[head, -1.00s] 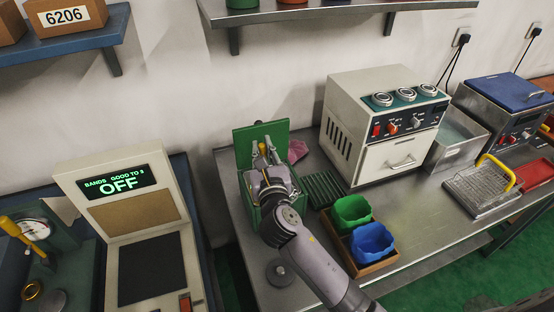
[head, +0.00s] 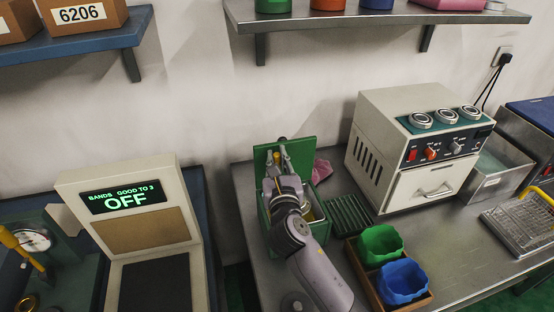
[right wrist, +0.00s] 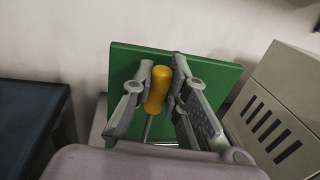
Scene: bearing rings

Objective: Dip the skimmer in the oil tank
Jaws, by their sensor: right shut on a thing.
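The oil tank is a green box (head: 322,228) on the steel bench, with its green lid (head: 301,152) standing open at the back. The lid also shows behind the fingers in the right wrist view (right wrist: 216,78). My right gripper (head: 281,160) is over the tank. In the right wrist view, my right gripper (right wrist: 163,86) is shut on the yellow handle of the skimmer (right wrist: 157,90). A thin grey shaft runs down from the handle. The skimmer's lower end is hidden by my gripper and wrist. My left gripper is not in view.
A green ribbed mat (head: 350,216) and a wooden tray with a green bin (head: 381,245) and blue bin (head: 403,282) stand right of the tank. A beige machine (head: 378,152) is behind them. A panel reading OFF (head: 125,202) stands left. A shelf (head: 375,19) hangs above.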

